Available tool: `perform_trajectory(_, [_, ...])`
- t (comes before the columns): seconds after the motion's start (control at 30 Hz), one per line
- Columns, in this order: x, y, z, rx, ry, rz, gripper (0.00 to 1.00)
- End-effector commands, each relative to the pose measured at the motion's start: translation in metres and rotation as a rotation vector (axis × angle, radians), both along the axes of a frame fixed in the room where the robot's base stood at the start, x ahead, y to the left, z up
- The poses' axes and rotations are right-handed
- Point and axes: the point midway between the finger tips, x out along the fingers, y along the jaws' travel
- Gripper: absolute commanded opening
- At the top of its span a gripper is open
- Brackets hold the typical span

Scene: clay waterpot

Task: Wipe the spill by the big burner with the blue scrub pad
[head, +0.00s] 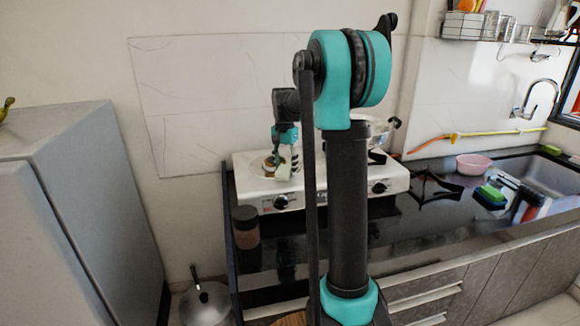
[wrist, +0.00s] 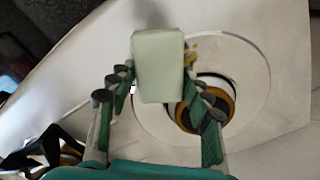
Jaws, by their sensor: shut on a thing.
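My gripper (wrist: 160,88) is shut on a pale, whitish-green pad (wrist: 158,62), which sits between the fingertips in the wrist view. In the head view my gripper (head: 281,150) is over the left side of the white stove, with the pale pad (head: 283,173) below it. The held pad does not look blue. The left burner (wrist: 228,96), with a brass-coloured ring, lies right beside the pad. A yellow-brown spill (wrist: 191,50) shows on the stove top just right of the pad. I cannot tell whether the pad touches the surface.
The white stove (head: 250,203) stands on a black counter (head: 420,222). A brown-red jar (head: 246,230) stands at its front left. To the right are a black pan support (head: 435,188), a pink bowl (head: 474,164) and a green sponge-like item (head: 491,193) near the sink.

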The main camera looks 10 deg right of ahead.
Motion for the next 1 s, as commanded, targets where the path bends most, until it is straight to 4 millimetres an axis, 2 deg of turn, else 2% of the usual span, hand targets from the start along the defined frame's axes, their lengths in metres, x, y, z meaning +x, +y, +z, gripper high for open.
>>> perform_trajectory(0.03, [0.004,0.011,0.000,0.008,-0.009,0.008,0.04])
perform_trajectory(0.1, [0.004,0.016,0.000,0.008,-0.010,0.009,0.00])
perform_trajectory(0.47, [0.005,0.032,0.000,0.011,-0.011,0.012,0.00])
perform_trajectory(0.8, [0.006,0.060,0.002,0.011,-0.011,0.015,0.12])
perform_trajectory(1.0, [0.005,0.066,0.003,0.011,-0.011,0.013,0.15])
